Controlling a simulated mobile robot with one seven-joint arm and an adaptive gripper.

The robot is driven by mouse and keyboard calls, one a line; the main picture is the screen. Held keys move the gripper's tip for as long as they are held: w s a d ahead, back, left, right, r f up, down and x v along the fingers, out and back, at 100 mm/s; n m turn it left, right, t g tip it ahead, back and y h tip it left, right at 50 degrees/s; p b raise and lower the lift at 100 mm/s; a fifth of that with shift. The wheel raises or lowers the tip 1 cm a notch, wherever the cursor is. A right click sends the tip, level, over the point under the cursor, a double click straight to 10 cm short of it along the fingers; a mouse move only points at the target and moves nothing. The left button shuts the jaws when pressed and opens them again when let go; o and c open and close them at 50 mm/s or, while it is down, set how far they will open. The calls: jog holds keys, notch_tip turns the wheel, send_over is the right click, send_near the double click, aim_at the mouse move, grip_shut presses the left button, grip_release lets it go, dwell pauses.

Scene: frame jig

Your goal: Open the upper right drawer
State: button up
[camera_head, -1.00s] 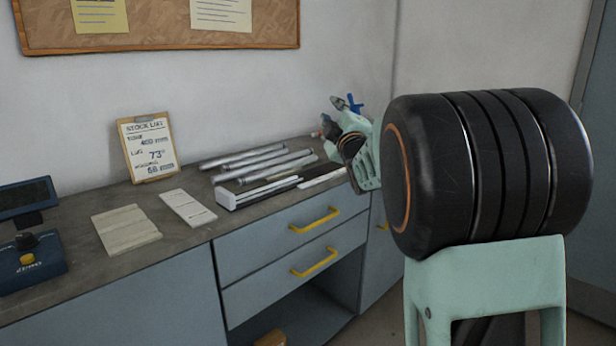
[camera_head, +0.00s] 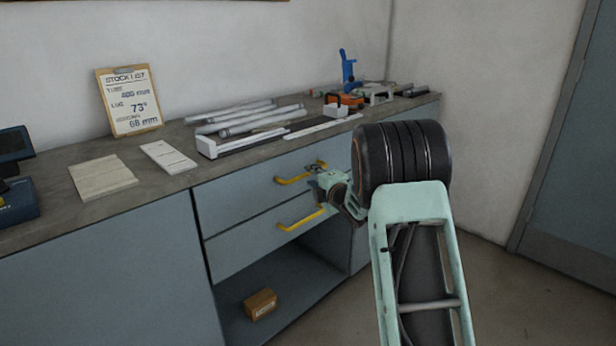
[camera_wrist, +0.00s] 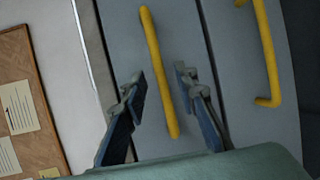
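The upper drawer (camera_head: 240,199) is a blue-grey front under the worktop, flush with the cabinet, with a yellow bar handle (camera_head: 290,180). My gripper (camera_head: 318,180) is in front of the right end of this handle and hides part of it. In the wrist view, my gripper (camera_wrist: 161,75) is open, with one finger on each side of the upper drawer's handle (camera_wrist: 154,60). The fingers look apart from the bar; the remaining depth is hard to tell. The lower drawer (camera_head: 240,248) is also shut, and its yellow handle (camera_head: 300,221) is just below my gripper.
The worktop (camera_head: 150,200) holds metal tubes (camera_head: 245,118), a white-ended rail (camera_head: 208,147), flat boards (camera_head: 102,177), a stock-list clipboard (camera_head: 130,103) and a blue tool (camera_head: 347,68). An open shelf with a small box (camera_head: 260,304) is below the drawers. Floor at right is clear.

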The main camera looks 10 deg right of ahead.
aim_at(309, 174)
jog(key=shift+x, duration=2.1)
jog(key=shift+c, duration=0.4)
grip_shut()
